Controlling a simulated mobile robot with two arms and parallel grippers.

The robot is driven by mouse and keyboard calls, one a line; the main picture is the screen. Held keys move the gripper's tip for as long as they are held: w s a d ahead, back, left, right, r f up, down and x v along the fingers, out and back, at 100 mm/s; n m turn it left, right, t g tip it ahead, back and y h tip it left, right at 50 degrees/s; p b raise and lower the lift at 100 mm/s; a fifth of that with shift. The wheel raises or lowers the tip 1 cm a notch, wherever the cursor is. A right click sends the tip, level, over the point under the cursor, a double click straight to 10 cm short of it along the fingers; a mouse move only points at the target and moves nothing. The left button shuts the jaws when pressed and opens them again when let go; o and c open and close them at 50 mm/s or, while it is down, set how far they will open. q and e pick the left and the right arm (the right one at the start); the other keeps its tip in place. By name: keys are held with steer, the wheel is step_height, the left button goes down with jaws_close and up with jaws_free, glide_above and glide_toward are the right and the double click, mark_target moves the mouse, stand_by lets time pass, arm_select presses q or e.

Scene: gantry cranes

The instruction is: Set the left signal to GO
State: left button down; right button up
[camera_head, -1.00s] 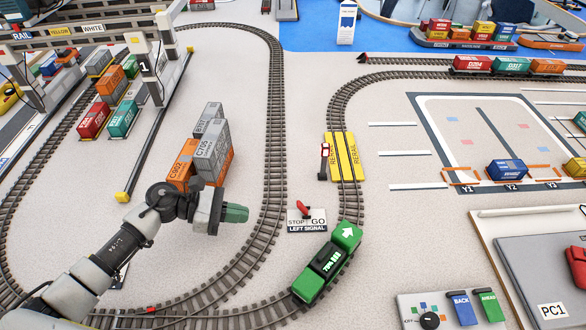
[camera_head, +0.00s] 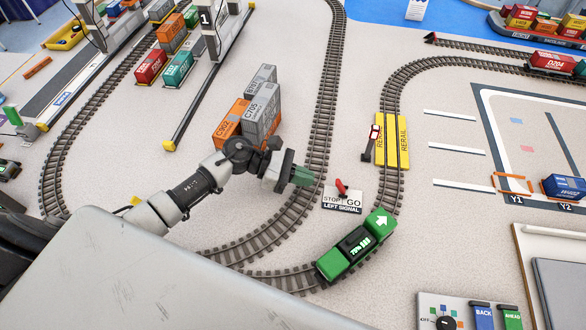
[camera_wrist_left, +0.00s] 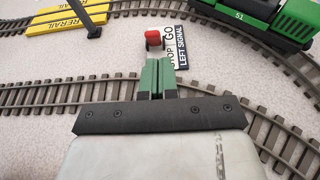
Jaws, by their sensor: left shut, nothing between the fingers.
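The left signal is a small plate reading STOP and GO, with LEFT SIGNAL below (camera_head: 342,208). Its red lever (camera_head: 341,187) stands up and leans to the left, towards the STOP side. In the left wrist view the red lever (camera_wrist_left: 153,36) is just beyond my fingertips, with the sign (camera_wrist_left: 182,46) to its right. My left gripper (camera_head: 306,177) is shut and empty, its green fingers pointing at the signal from the left, a short gap short of the lever. It also shows in the left wrist view (camera_wrist_left: 157,72). My right gripper is not in view.
A green locomotive (camera_head: 352,244) stands on the track in front of the signal. A yellow rerail plate (camera_head: 391,141) with a red-topped post (camera_head: 372,142) lies behind it. Grey and orange containers (camera_head: 262,112) stand left of the curved track (camera_head: 321,110). A control panel (camera_head: 458,312) is at lower right.

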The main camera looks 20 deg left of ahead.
mark_target(337, 187)
arm_select(q)
steer(key=shift+p+x, duration=0.35)
steer(key=shift+x, duration=1.95)
steer(key=shift+w, duration=0.1)
steer(key=shift+d+r+y+p, duration=0.1)
steer(key=shift+r+y+p, duration=0.1)
steer(key=shift+y+p, duration=0.3)
